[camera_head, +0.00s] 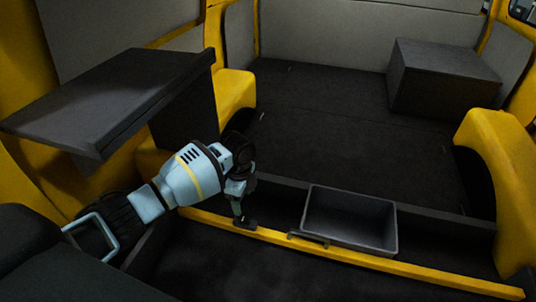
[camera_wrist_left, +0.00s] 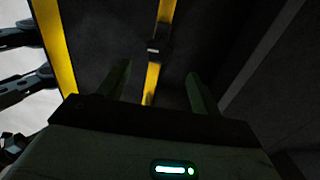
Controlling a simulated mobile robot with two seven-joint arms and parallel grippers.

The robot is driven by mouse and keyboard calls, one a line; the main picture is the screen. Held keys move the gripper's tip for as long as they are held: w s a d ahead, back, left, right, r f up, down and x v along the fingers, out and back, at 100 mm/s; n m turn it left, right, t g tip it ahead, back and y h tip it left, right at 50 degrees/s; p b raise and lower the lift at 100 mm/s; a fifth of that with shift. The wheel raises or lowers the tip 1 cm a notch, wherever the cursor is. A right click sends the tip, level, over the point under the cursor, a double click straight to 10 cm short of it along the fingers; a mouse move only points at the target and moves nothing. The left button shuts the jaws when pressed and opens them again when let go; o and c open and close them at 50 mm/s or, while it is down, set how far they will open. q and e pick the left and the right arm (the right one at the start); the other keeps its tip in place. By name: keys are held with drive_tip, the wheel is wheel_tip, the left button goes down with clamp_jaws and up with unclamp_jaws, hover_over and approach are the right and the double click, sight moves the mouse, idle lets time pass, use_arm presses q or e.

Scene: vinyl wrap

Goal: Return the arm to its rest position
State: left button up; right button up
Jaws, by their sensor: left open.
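My left arm comes in from the left in the head view, with a light blue and black forearm. My left gripper (camera_head: 239,206) points down over the yellow rail. In the left wrist view its two dark fingers (camera_wrist_left: 158,75) stand apart with nothing between them. A small dark fitting (camera_head: 246,222) sits on the rail just below the gripper. A small dark piece on a yellow strip also shows beyond the fingers in the left wrist view (camera_wrist_left: 157,46). My right gripper is not in view.
A grey open bin (camera_head: 345,241) stands behind the yellow rail (camera_head: 400,267), right of the gripper. A dark shelf (camera_head: 110,90) overhangs at left. A dark box (camera_head: 440,78) stands at the back right. The dark van floor (camera_head: 340,130) is clear in the middle.

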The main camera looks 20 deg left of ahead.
use_arm(q)
drive_tip(key=s+d+f+n+h, duration=0.1)
drive_tip(key=s+d+f+n, duration=0.3)
drive_tip(key=s, duration=0.7)
drive_tip(key=s+d+f+n+h, duration=0.1)
drive_tip(key=s+d+f, duration=0.5)
drive_tip(key=s, duration=0.4)
drive_tip(key=s+a+r+n+y, duration=0.1)
drive_tip(key=s+a+r+n, duration=0.1)
drive_tip(key=s+n, duration=0.35)
drive_tip(key=s+a+r+n+t, duration=0.1)
drive_tip(key=s+a+r+n, duration=0.15)
drive_tip(key=s, duration=0.55)
drive_tip(key=s+a+r+n+y, duration=0.1)
drive_tip(key=s+a+r+n, duration=0.15)
drive_tip(key=s, duration=0.45)
drive_tip(key=w+d+f+t+h, duration=0.2)
drive_tip(key=w+f+t, duration=0.4)
drive_tip(key=f, duration=0.3)
drive_tip(key=shift+w+d+f+t+p, duration=0.25)
drive_tip(key=shift+d+t+p, duration=0.15)
drive_tip(key=shift+t, duration=0.5)
